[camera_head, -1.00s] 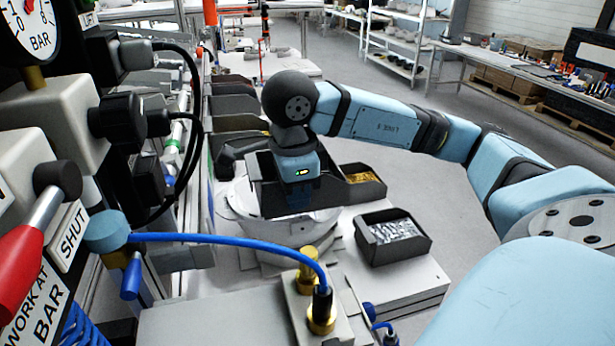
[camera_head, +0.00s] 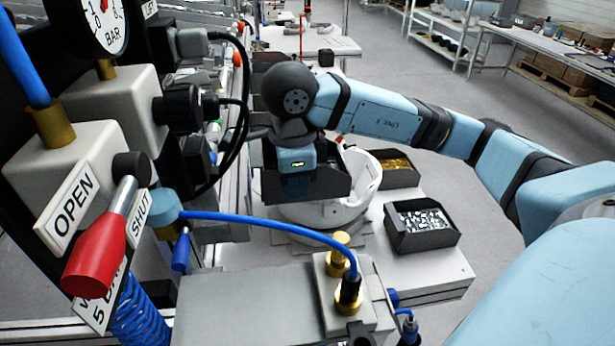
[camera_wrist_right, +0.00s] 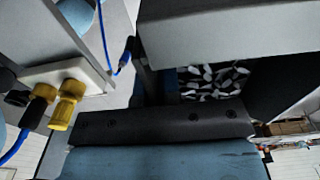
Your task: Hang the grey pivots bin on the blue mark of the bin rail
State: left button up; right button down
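My right gripper (camera_head: 298,183) points down at the picture middle and is shut on the wall of a dark grey bin (camera_head: 335,184). The bin is held in the air in front of a white helmet shell (camera_head: 372,190); its contents are hidden in the head view. In the right wrist view, silvery pieces (camera_wrist_right: 212,80) show beyond the dark gripper bar (camera_wrist_right: 160,125); I cannot tell which bin holds them. The bin rail is mostly hidden behind the valves and my gripper, and I cannot make out its blue mark. My left gripper is out of view.
A dark bin of silvery parts (camera_head: 408,241) and a bin of brass parts (camera_head: 412,177) stand right of the shell. A blue hose (camera_head: 265,222) arches in front to brass fittings (camera_head: 342,255). A red-handled valve (camera_head: 100,245) and gauge (camera_head: 100,20) crowd the left.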

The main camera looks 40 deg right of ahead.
jog(key=shift+w+a, duration=0.45)
jog(key=shift+a, duration=0.25)
jog(key=shift+a+f, duration=0.15)
jog(key=shift+f, duration=0.05)
jog(key=shift+f+b, duration=0.9)
jog(key=c, duration=1.2)
grip_release()
jog(key=shift+c, duration=0.2)
jog(key=r, duration=1.3)
jog(key=shift+w+a+r+p, duration=0.2)
jog(key=shift+r+p, duration=0.2)
